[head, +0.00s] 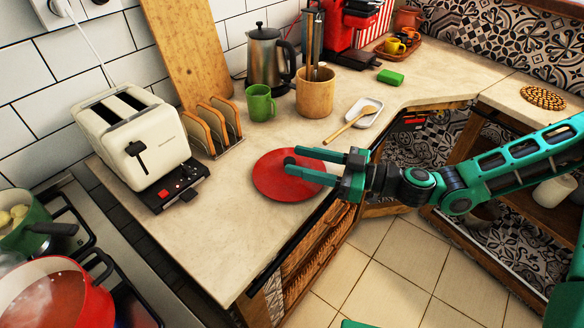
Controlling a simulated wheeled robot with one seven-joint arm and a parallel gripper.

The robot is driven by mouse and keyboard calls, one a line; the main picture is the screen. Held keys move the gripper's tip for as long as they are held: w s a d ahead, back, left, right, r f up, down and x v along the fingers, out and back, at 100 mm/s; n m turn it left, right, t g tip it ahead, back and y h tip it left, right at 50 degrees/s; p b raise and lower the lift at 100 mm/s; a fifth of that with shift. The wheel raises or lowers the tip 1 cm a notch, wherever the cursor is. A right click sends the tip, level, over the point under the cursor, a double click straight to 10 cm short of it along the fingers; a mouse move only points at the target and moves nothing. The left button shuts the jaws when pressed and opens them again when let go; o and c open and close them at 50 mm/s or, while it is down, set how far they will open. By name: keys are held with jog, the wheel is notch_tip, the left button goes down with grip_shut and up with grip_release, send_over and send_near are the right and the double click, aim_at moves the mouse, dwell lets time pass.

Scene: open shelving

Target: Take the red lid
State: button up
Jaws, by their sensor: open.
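The red lid (272,181) is a flat round disc with a dark knob at its middle. It lies on the pale countertop (225,235) near the front edge, right of the toaster. My gripper (293,158) reaches in from the right, with its two green fingers over the lid. The fingers are apart, and the far finger's tip is near the dark knob. I cannot tell whether either finger touches the lid.
A toaster (133,135) and a toast rack (215,125) stand left and behind. A green mug (260,103), a wooden utensil pot (315,95) and a spoon rest (363,114) are behind. A red pot (55,295) sits at lower left. The front counter is clear.

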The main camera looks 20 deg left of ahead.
aim_at(275, 166)
jog(key=shift+w+a+f, duration=0.1)
jog(key=shift+a, duration=1.15)
jog(key=shift+w+a+f, duration=0.1)
jog(key=shift+a+f, duration=0.05)
jog(key=shift+a, duration=1.05)
jog(key=shift+w+a+f, duration=0.1)
jog(key=shift+a, duration=1.15)
grip_shut()
